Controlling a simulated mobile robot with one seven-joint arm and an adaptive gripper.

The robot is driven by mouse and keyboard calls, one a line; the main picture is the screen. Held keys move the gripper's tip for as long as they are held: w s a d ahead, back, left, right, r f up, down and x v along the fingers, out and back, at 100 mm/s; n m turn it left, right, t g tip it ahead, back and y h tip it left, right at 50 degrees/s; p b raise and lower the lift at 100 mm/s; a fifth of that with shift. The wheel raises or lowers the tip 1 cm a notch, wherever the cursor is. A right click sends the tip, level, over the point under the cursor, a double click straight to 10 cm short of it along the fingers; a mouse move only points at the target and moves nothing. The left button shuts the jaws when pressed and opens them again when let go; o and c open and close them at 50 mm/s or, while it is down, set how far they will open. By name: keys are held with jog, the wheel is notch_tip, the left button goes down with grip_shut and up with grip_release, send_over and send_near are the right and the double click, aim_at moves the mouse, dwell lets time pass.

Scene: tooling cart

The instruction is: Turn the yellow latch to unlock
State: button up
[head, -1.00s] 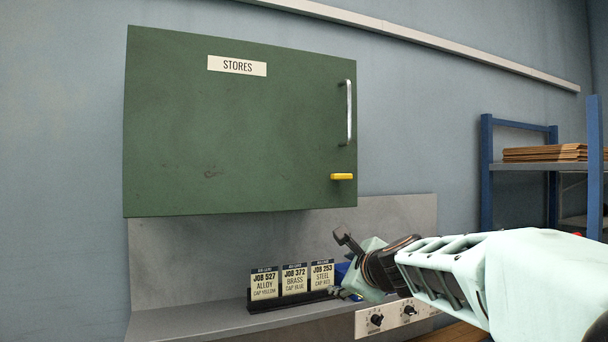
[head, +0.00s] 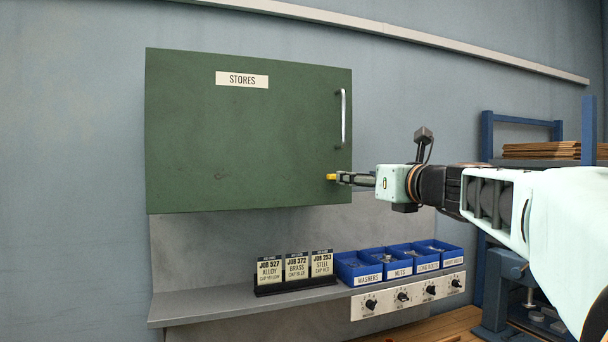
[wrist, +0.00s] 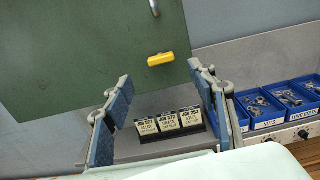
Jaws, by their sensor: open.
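The yellow latch (head: 331,177) is on the lower right of the green STORES cabinet door (head: 240,150), below the handle. In the head view my gripper (head: 342,178) is level with it, and its fingertips overlap the latch's right end. In the wrist view the latch (wrist: 161,59) lies roughly horizontal, slightly tilted, beyond and between the open fingers (wrist: 165,80). The gripper is open with nothing in it. I cannot tell from these views whether the fingertips touch the latch. The door is shut.
A vertical metal handle (head: 343,117) is above the latch. Below are a shelf (head: 205,308) with job cards (head: 296,267), blue bins (head: 358,266) and a knob panel (head: 408,295). A blue rack (head: 487,135) stands at right. The space before the door is otherwise clear.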

aim_at(335, 176)
jog(key=p+x, duration=0.2)
jog(key=x, duration=0.8)
jog(key=shift+f, duration=0.2)
jog(key=c, duration=1.2)
jog(key=shift+o, duration=0.2)
